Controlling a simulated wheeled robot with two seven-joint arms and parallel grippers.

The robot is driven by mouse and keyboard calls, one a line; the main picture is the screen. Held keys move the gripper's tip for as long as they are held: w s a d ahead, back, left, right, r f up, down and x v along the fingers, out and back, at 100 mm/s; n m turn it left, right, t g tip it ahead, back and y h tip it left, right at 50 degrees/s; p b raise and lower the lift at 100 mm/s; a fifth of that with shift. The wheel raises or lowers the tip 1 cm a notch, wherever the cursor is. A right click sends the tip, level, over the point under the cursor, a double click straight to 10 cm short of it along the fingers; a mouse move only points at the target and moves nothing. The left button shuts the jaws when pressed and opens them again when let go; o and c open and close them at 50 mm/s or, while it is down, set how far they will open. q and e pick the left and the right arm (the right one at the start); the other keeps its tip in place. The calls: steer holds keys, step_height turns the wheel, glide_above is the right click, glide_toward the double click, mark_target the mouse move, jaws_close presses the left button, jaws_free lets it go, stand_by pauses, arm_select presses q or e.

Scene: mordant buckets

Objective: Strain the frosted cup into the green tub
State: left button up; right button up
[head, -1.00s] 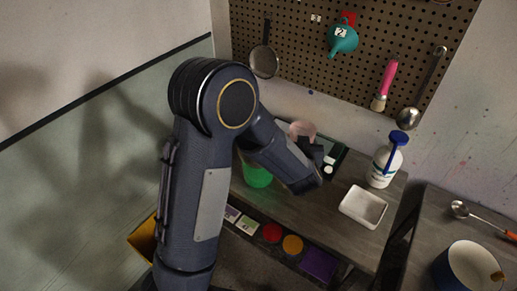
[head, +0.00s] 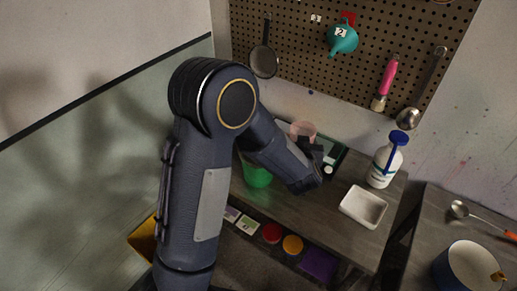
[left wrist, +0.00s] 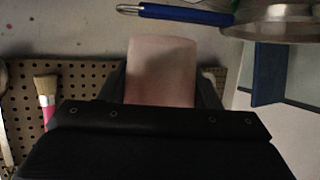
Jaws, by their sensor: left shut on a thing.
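The frosted cup, pale pink and translucent, shows in the head view (head: 302,130) and the left wrist view (left wrist: 162,70). My left gripper (head: 311,150) is shut on it, with a finger on each side; its contents and exact tilt cannot be told. The green tub (head: 257,176) stands on the table left of the gripper, partly hidden by my left arm. In the left wrist view, a metal strainer-like bowl (left wrist: 280,22) and a blue handle (left wrist: 185,14) cross the top right, apart from the cup. My right gripper is not in view.
A dark-framed item (head: 338,155) lies behind the gripper. A white tray (head: 363,207) and a white bottle with blue top (head: 382,165) stand to the right. Several tools hang on the pegboard (head: 300,75). A shelf below holds coloured jars (head: 292,245).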

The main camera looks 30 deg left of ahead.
mark_target(303, 124)
arm_select(q)
step_height(303, 124, up, 6)
stand_by(0.5)
